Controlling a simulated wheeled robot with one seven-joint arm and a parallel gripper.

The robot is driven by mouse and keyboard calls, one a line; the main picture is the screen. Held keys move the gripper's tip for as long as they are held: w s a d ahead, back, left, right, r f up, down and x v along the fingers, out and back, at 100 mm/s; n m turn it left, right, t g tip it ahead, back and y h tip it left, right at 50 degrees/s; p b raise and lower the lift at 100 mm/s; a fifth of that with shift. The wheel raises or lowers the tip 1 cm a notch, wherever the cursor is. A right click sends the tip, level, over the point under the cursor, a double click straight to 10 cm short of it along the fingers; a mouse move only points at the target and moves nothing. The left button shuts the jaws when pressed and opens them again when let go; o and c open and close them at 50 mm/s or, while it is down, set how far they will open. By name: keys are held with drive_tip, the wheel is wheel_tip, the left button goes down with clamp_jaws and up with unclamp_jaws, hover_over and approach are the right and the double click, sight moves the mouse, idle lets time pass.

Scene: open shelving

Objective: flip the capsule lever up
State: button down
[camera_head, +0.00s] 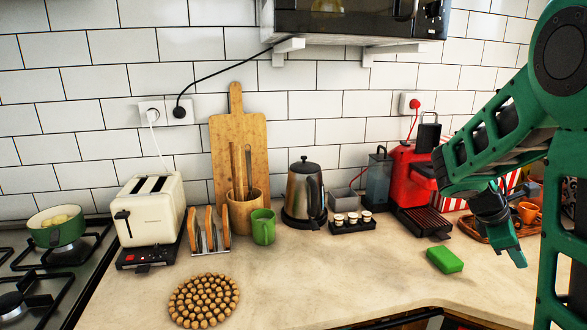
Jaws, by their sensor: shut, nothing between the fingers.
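The red capsule coffee machine (399,168) stands on the counter at the right, against the tiled wall. A black part (429,134) rises at its top; I cannot tell for sure if this is the lever or how it is set. My green arm passes in front of the machine's right side and hides part of it. My gripper (519,262) points down, shut and empty, to the right of the machine and above the counter, apart from the machine.
A green sponge (444,260) lies in front of the machine. A wooden tray (470,230) with orange cups (529,212) is at the right. A capsule holder (352,226), kettle (304,193) and green mug (263,227) stand left. The front middle counter is clear.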

drive_tip(key=s+a+m+y, duration=0.4)
drive_tip(key=s+a+m, duration=0.3)
drive_tip(key=s+m, duration=0.2)
drive_tip(key=s+a+f+m+y, duration=0.1)
drive_tip(key=s+a+m+y, duration=0.3)
drive_tip(key=s+a+m, duration=0.4)
drive_tip(key=s+m, duration=0.1)
drive_tip(key=s, duration=0.2)
drive_tip(key=shift+s+a+f+t, duration=0.15)
drive_tip(key=shift+s+a+t, duration=0.05)
drive_tip(key=shift+s+t, duration=0.2)
drive_tip(key=shift+w+f, duration=0.25)
drive_tip(key=shift+w, duration=0.4)
